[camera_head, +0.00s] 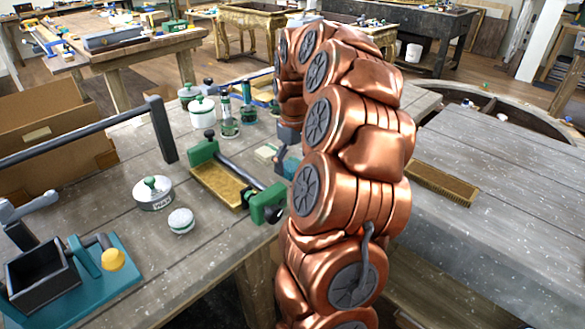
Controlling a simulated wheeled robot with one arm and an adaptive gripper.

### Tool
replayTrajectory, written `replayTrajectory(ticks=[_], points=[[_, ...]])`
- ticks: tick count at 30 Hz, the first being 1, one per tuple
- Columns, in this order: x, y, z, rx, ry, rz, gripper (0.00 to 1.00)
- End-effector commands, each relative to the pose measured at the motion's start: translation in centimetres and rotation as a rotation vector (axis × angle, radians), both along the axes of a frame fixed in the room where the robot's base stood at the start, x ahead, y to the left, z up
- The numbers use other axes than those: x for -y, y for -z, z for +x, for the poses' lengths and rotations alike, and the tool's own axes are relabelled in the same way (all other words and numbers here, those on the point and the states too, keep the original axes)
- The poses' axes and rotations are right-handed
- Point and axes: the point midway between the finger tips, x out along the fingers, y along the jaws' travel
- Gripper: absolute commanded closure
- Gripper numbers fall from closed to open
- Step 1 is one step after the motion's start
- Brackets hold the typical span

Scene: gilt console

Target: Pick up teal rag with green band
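A small teal piece (291,166) shows at the left edge of my copper arm, on the grey plank table. It may be the teal rag, but my arm hides much of it and I cannot make out a green band. My arm rises in front, curls over and comes down behind itself. A dark grey part at its far end, probably my gripper (288,134), shows just above the teal piece. Its fingers are hidden, so I cannot tell whether they are open or touch anything.
A brass plate with green clamps (222,183), a white lidded tin (153,193), a small round tin (181,221) and green-lidded jars (202,110) stand left of my arm. A teal tray with a dark box (42,275) is front left. A brush (442,183) lies right.

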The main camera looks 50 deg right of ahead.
Motion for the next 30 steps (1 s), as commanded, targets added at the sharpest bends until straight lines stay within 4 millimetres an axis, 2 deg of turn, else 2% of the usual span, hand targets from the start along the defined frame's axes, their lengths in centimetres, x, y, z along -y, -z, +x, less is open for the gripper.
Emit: replayTrajectory(ticks=[2, 14, 23, 30], points=[[0.0, 0.0, 0.0, 0.000, 0.000, 0.000, 0.16], [0.0, 0.0, 0.0, 0.000, 0.000, 0.000, 0.57], [0.0, -0.4, 0.0, 0.000, 0.000, 0.000, 0.58], [0.0, -3.4, 0.1, 0.003, 0.000, -0.002, 0.58]])
